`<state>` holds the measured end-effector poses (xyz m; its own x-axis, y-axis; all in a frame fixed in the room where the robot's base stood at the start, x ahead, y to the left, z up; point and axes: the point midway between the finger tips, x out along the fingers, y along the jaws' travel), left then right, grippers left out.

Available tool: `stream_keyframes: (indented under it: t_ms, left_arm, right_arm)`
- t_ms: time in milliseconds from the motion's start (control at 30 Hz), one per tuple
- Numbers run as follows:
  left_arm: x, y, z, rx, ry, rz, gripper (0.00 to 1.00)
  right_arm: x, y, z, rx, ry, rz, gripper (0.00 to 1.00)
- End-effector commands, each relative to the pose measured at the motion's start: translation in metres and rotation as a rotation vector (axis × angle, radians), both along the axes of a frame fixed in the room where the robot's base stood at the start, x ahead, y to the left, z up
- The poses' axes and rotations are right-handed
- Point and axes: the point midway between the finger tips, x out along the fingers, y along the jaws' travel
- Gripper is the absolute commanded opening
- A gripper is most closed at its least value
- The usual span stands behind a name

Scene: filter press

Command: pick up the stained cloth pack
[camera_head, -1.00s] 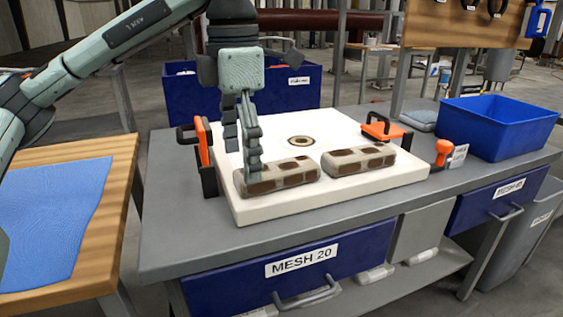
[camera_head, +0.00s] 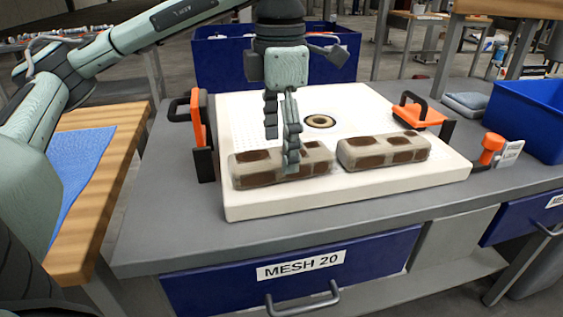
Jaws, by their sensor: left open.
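Two long cloth packs with brown stain patches lie side by side on a white perforated plate (camera_head: 300,202). The left stained cloth pack (camera_head: 255,172) is partly hidden by my left gripper. The right stained cloth pack (camera_head: 385,152) lies in full view, with a small gap between the two. My left gripper (camera_head: 281,150) points down at the right part of the left pack, with its fingers apart. I cannot tell whether a finger touches the pack. My right gripper is not in view.
Orange clamps with black handles stand left (camera_head: 198,130) and back right (camera_head: 420,113) of the plate. An orange-topped knob (camera_head: 490,150) is at right. A blue bin (camera_head: 530,110) stands on the grey bench (camera_head: 150,235). A wooden table with blue cloth (camera_head: 78,170) is at left.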

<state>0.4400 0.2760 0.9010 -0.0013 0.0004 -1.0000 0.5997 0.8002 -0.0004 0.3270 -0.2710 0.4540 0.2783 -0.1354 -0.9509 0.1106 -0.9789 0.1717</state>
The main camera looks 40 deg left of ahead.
Motion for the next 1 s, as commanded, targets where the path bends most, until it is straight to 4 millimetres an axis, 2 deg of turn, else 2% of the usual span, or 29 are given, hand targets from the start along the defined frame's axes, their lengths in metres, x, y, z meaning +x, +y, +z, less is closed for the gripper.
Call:
stream_keyframes:
  t_ms: [100, 200, 433, 867, 1000]
  left_arm:
    - [0.0, 0.0, -0.015, 0.0, 0.0, 0.0, 0.78]
    - [0.0, 0.0, -0.021, 0.0, 0.0, 0.0, 0.78]
    - [0.0, 0.0, -0.022, -0.001, -0.001, 0.0, 0.76]
    - [0.0, 0.0, -0.022, -0.001, -0.001, -0.001, 0.23]
    - [0.0, 0.0, -0.021, -0.001, -0.002, 0.0, 0.22]
  right_arm:
    - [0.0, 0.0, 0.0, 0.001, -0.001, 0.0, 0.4]
    - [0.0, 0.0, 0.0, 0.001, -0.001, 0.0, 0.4]
    - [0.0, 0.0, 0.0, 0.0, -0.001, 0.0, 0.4]
    - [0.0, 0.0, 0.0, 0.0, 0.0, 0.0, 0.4]
    - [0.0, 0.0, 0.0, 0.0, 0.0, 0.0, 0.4]
